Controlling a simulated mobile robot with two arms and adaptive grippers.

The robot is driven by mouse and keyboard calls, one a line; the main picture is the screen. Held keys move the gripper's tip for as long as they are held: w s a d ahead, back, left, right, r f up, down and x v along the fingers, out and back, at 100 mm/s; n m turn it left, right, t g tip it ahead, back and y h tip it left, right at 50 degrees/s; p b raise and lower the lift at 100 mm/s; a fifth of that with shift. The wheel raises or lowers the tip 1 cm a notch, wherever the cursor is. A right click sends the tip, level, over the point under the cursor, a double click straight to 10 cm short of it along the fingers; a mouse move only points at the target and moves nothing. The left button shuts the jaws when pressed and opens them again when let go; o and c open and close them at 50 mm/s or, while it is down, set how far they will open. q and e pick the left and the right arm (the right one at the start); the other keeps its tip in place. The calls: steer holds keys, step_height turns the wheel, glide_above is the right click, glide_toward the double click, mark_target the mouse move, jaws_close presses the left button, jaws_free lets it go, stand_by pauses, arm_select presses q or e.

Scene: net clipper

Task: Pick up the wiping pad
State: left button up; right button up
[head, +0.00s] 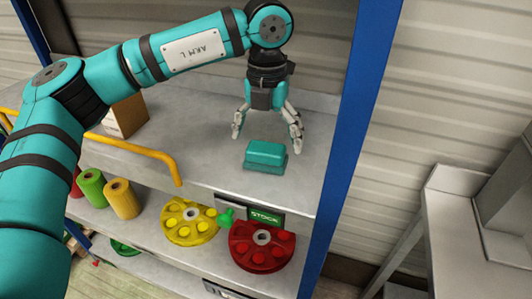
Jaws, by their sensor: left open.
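The wiping pad looks like a teal block (265,155) with a wider base, lying on the grey top shelf (215,160) near its front edge. My left gripper (268,140) hangs from above with its fingers pointing down. Its fingers are spread open, one to the left of the pad and one to the right, with the tips around the height of the pad's top. I cannot tell whether a finger touches the pad. My right gripper is not in view.
A blue post (350,130) stands right of the pad. A yellow rail (150,152) runs along the shelf front at left, near a cardboard box (126,115). The lower shelf holds a yellow reel (188,224), a red reel (262,246) and spools (122,198).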

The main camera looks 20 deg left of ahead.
mark_target(266, 147)
arm_select(q)
step_height(266, 147, down, 4)
steer(key=shift+a+r+p, duration=0.15)
steer(key=shift+p, duration=0.65)
steer(key=shift+f, duration=0.4)
steer(key=shift+c, duration=0.3)
